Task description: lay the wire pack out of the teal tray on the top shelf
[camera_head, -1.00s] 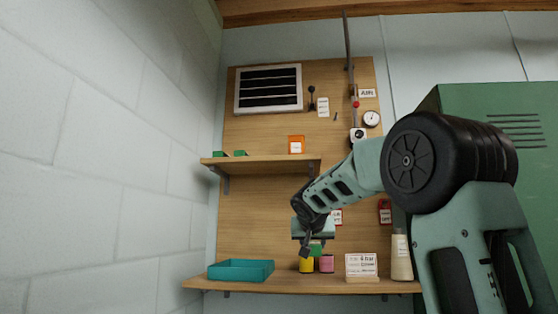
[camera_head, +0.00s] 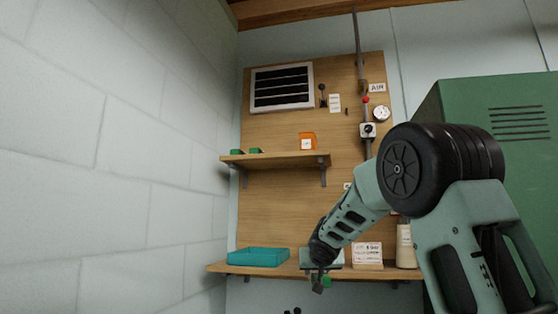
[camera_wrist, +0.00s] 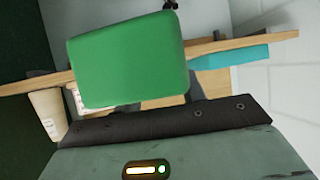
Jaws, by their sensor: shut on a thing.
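My gripper (camera_head: 318,284) is in front of the lower shelf, near its front edge. It is shut on a green pack (camera_wrist: 130,60), a box-like block that fills much of the wrist view. A bit of this pack (camera_head: 327,281) also shows beside the fingers in the head view. The teal tray (camera_head: 258,257) stands on the lower shelf (camera_head: 225,267), left of my gripper; its inside is hidden by its wall.
The top shelf's middle is clear. A block wall (camera_head: 120,150) is on the left, a green cabinet (camera_head: 500,170) on the right.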

